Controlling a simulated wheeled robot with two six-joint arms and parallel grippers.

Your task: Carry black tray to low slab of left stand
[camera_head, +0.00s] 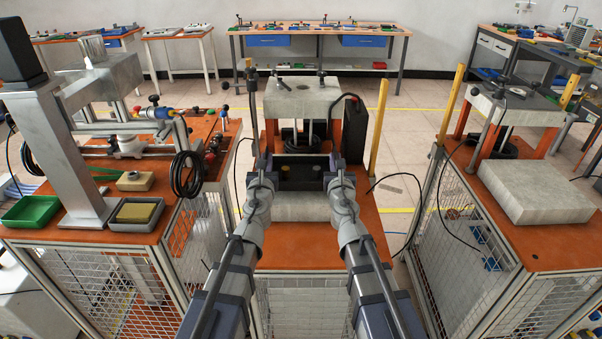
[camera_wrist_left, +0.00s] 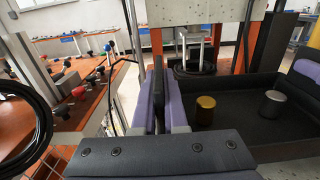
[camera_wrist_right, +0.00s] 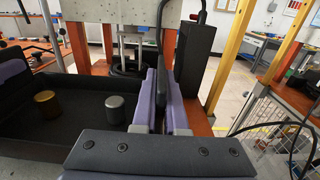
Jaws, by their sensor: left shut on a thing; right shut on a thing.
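The black tray (camera_head: 300,181) is level between my two grippers, over the pale low slab (camera_head: 300,208) of the middle stand. I cannot tell whether it touches the slab. A gold cylinder (camera_wrist_left: 205,111) and a silver cylinder (camera_wrist_left: 273,107) stand upright in the tray. My left gripper (camera_head: 262,166) is shut on the tray's left wall; its fingers show in the left wrist view (camera_wrist_left: 160,95). My right gripper (camera_head: 338,166) is shut on the right wall; its fingers show in the right wrist view (camera_wrist_right: 163,98). Another low slab (camera_head: 540,190) lies bare on the right stand.
A raised block (camera_head: 300,98) stands behind the tray, with a black box (camera_head: 355,130) to its right. Yellow posts (camera_head: 378,125) rise beside it. A cluttered bench (camera_head: 28,232) with green and grey trays stands at left. Tiled floor separates the stands.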

